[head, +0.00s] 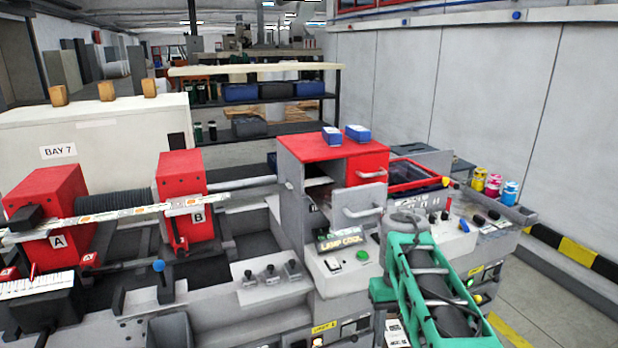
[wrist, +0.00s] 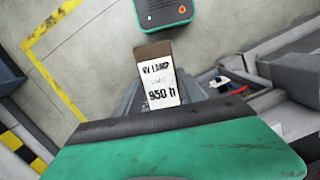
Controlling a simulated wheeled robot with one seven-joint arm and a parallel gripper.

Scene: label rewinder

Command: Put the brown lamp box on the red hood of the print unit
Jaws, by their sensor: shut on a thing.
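The brown lamp box (wrist: 152,51) shows in the wrist view, with a brown end and a white label reading "UV LAMP" and "950 h". My gripper (wrist: 160,92) is shut on it, with grey finger parts beside the box. The floor lies below it. In the head view my green arm stands at the lower right, and I cannot make out the gripper or the box there. The red hood (head: 305,149) tops the grey cabinet at the middle of the head view. Two blue-and-white boxes (head: 331,136) (head: 357,133) stand on its back part.
A door with a handle (head: 362,211) stands out from the cabinet front. A panel marked "LAMP COOL" (head: 341,241) is below. Red blocks A (head: 45,205) and B (head: 182,190) stand left. Colored pots (head: 494,184) stand right. The hood's front part looks clear.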

